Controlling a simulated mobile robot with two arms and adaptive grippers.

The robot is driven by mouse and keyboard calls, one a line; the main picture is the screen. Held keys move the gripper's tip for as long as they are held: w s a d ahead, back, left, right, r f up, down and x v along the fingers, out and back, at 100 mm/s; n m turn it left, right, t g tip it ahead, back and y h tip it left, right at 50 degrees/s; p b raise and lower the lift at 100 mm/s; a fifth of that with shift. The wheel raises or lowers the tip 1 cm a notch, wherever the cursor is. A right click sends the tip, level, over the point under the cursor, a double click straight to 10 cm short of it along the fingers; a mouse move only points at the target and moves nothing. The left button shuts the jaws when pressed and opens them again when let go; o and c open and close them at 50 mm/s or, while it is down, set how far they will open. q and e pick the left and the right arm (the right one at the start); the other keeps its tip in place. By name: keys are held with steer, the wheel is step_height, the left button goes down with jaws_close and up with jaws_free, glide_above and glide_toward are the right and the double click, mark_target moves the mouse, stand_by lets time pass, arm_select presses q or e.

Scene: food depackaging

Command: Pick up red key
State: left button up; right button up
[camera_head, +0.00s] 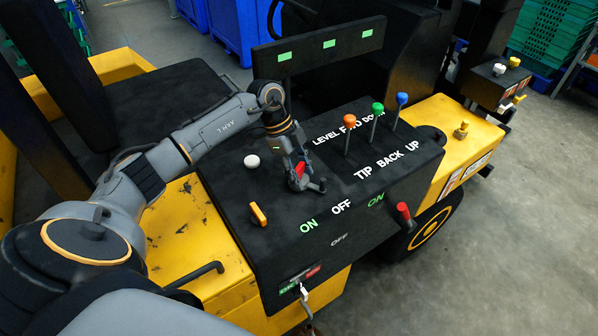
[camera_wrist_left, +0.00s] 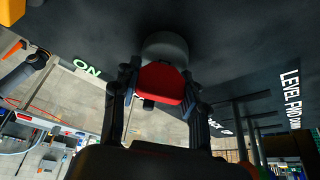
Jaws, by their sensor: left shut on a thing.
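A round grey base (camera_wrist_left: 166,47) shows directly behind the key, close to the panel. I cannot tell whether the key is still seated in it. My right gripper is not in view.
Orange (camera_head: 349,121), green (camera_head: 378,109) and blue (camera_head: 402,99) knobbed levers stand right of my gripper. A white knob (camera_head: 252,161) and a yellow switch (camera_head: 258,214) are to its left. A red-handled lever (camera_head: 404,213) is on the panel's front edge. A black crossbar (camera_head: 318,48) rises behind.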

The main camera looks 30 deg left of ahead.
mark_target(301, 167)
arm_select(q)
steer(key=shift+w+r, duration=0.1)
steer(key=shift+r, duration=0.45)
step_height(301, 167, up, 8)
steer(key=b, duration=0.2)
steer(key=shift+f+b, duration=0.15)
steer(key=shift+b, duration=0.15)
steer(key=shift+r, duration=0.6)
steer(key=shift+r+p, duration=0.1)
steer(key=shift+p, duration=0.2)
